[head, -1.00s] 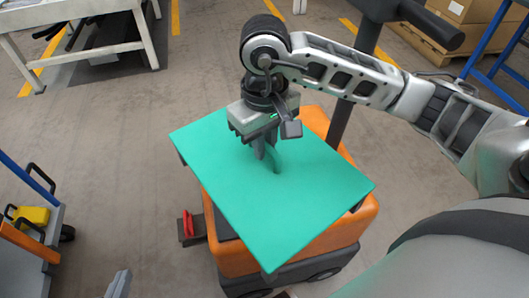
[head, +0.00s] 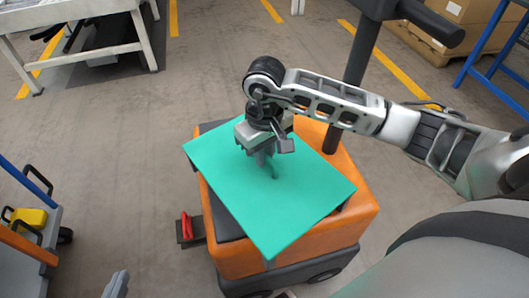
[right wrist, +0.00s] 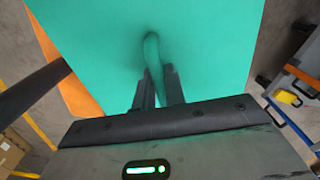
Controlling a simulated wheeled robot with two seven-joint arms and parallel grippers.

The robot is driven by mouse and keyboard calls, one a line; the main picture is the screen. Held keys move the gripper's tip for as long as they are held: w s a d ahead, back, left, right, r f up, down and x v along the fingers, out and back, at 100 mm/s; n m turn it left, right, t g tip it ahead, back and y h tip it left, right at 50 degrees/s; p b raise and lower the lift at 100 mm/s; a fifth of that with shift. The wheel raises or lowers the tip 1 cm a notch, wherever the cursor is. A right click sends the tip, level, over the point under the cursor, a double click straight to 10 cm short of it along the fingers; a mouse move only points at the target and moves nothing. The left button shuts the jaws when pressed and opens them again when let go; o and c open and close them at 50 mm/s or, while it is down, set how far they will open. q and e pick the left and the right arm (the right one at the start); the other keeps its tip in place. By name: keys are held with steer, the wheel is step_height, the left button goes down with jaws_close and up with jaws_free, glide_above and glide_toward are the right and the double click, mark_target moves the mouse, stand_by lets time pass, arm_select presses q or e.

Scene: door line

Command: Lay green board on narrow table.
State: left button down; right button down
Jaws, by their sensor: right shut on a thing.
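The green board (head: 245,205) is a flat rectangle with an upright green handle on its upper face. My right gripper (head: 266,163) is shut on that handle from above. The right wrist view shows both fingers around the handle (right wrist: 153,55). The board is over an orange and black cart (head: 355,205); I cannot tell whether they touch. A light-framed table (head: 136,45) stands at the upper left; I cannot tell whether it is the narrow table. A grey tip of my left gripper (head: 116,286) shows at the bottom edge; its opening cannot be made out.
A dark post (head: 356,75) rises from the cart's back right. A red piece (head: 187,226) sticks out at its left. A cart with a yellow item (head: 30,218) is at the left edge. Boxes (head: 480,30) and a blue frame are at the upper right. Open floor lies between.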

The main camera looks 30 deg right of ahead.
steer(key=c, duration=1.5)
jaws_free()
steer(key=shift+f, duration=0.1)
steer(key=shift+o, duration=0.2)
